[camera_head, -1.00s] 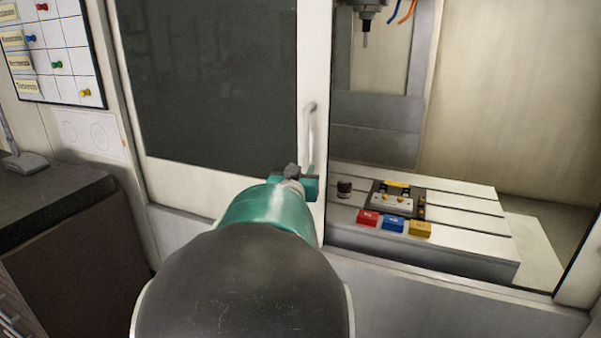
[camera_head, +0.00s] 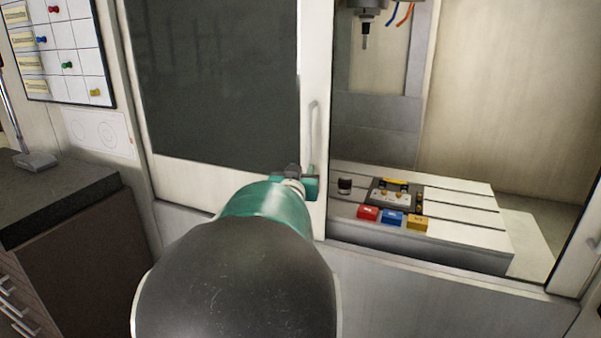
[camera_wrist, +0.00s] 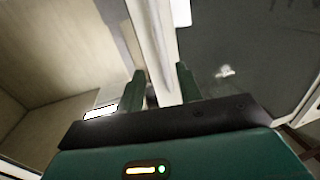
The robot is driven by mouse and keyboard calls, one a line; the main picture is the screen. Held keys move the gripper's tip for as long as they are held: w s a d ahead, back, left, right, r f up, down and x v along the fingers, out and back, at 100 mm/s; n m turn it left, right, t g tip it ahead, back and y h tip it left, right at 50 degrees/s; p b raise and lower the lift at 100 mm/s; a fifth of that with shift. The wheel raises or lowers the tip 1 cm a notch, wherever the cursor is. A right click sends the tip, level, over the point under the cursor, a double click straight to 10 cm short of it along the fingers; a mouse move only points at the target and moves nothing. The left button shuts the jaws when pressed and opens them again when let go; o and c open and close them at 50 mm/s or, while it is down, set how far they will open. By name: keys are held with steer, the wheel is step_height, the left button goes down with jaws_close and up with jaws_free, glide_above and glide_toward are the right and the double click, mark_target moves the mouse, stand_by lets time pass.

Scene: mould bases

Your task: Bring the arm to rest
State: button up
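My arm reaches forward in the head view, and its gripper (camera_head: 298,180) is in front of the machine's sliding door frame, just below the pale upright door handle (camera_head: 313,130). In the wrist view my gripper (camera_wrist: 160,82) has its two green fingers apart. Nothing is seen held between them. A pale upright part of the door shows beyond the gap. In the head view the fingers are small and partly hidden by the arm; I cannot tell whether they touch the door.
The machine opening on the right shows a slotted bed (camera_head: 470,215) with red (camera_head: 367,212), blue (camera_head: 392,217) and yellow (camera_head: 417,222) blocks by a dark fixture (camera_head: 380,190). A spindle (camera_head: 365,30) hangs above. A dark-topped cabinet (camera_head: 70,195) stands at left, below a board (camera_head: 65,60).

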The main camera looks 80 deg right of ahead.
stand_by(0.4)
steer(key=w+a+f+n+t+y, duration=0.1)
steer(key=w+a+n+t+y, duration=0.15)
steer(key=w+a, duration=0.45)
steer(key=w+a+f+n+t+y, duration=0.1)
steer(key=w+a+n+t+y, duration=0.25)
steer(key=w, duration=0.65)
steer(key=w+a+f+n+t+y, duration=0.15)
steer(key=w+a, duration=0.25)
steer(key=a, duration=0.4)
steer(key=w+a+f+n+t+y, duration=0.1)
steer(key=w+a+t+y, duration=0.2)
steer(key=a, duration=0.5)
steer(key=w+a+f+n+g+y, duration=0.15)
steer(key=a+n+y, duration=0.3)
steer(key=a, duration=1.25)
steer(key=s+a+f+n+g+y, duration=0.1)
steer(key=s+a+f+n+g, duration=0.1)
steer(key=s+a, duration=0.2)
steer(key=s+a+f+n+g+y, duration=0.2)
steer(key=s+a, duration=0.3)
steer(key=a, duration=0.5)
steer(key=shift+s+f+g, duration=0.2)
steer(key=shift+s+g, duration=0.1)
steer(key=shift+d, duration=0.15)
